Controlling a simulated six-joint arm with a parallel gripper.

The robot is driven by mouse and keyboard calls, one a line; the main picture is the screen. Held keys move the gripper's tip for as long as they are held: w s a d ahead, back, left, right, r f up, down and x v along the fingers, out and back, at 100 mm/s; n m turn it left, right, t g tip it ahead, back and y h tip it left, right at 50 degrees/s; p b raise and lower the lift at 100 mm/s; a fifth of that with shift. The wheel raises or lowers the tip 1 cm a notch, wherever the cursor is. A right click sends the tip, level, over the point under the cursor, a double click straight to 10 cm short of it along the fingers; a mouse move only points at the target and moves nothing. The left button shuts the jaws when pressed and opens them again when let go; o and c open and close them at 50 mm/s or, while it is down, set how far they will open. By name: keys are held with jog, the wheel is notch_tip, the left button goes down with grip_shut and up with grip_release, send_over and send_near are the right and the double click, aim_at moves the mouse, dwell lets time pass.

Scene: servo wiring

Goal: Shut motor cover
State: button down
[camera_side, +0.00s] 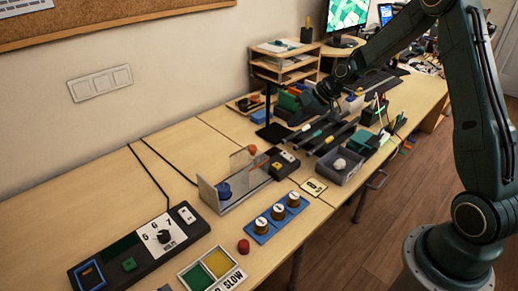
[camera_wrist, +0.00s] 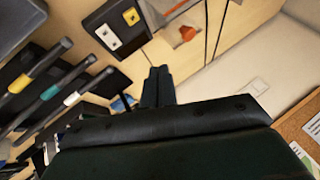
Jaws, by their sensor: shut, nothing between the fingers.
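A clear-walled housing (camera_side: 215,197), which looks like the motor cover, stands on the bench in the side view. A blue round part (camera_side: 224,190) sits at its left end and a clear panel stands upright at the back. I cannot tell clearly how its lid stands. An orange part (camera_side: 252,149) shows at its far end; it also shows in the wrist view (camera_wrist: 187,33). My gripper (camera_wrist: 158,74) is shut and empty. In the side view it is over the back of the bench, well apart from the housing, its fingertips hard to make out.
A black block with sockets (camera_wrist: 117,27) lies near the housing. Tools with coloured bands (camera_wrist: 48,92) lie on a dark rack. A grey bin (camera_side: 338,167), a blue tray with round knobs (camera_side: 278,217) and a dial panel (camera_side: 140,248) stand around. Bare bench shows left of the housing.

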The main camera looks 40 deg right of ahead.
aim_at(249, 164)
jog(key=w+a+f, duration=0.6)
jog(key=a+f, duration=0.1)
jog(key=shift+f, duration=0.2)
dwell(0.4)
jog(key=a, duration=1.2)
jog(key=shift+a, duration=0.25)
jog(key=shift+s, duration=0.1)
